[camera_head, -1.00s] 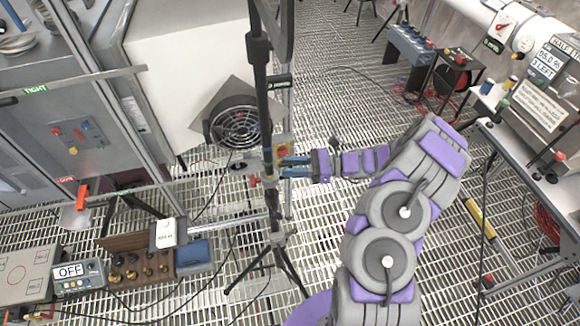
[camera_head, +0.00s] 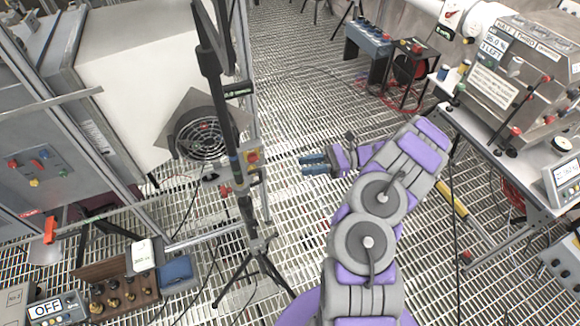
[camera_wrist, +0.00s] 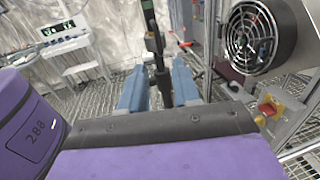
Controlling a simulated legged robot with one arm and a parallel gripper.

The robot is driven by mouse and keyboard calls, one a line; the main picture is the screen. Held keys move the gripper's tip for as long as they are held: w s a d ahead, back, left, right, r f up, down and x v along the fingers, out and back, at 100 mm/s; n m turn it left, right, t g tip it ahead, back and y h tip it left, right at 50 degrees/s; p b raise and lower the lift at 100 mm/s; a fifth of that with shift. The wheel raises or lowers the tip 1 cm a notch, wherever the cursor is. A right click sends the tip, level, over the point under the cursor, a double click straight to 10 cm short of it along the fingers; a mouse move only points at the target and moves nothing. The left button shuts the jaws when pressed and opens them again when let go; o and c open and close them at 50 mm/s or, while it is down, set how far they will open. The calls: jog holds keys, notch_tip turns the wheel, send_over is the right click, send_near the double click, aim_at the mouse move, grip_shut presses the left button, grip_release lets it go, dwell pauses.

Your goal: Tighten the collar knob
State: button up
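A black pole on a tripod (camera_head: 247,215) stands left of the middle in the head view. A small red knob (camera_head: 225,190) shows at its collar; I cannot tell for sure that it is the collar knob. My gripper (camera_head: 313,163) is right of the pole, apart from it, its two blue fingers spread and empty. In the wrist view the fingers of my gripper (camera_wrist: 158,88) are open, and the dark pole (camera_wrist: 160,72) appears between them, beyond the tips. A small red part (camera_wrist: 186,44) shows right of the pole there.
A wooden block with brass knobs (camera_head: 122,290) is lower left. A bench (camera_head: 500,160) stands right. Grating floor between is mostly clear.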

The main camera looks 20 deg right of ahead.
jog(key=shift+s+d, duration=0.15)
jog(key=shift+d, duration=0.65)
jog(key=shift+s+d, duration=0.15)
jog(key=shift+d, duration=0.6)
jog(key=shift+d, duration=0.2)
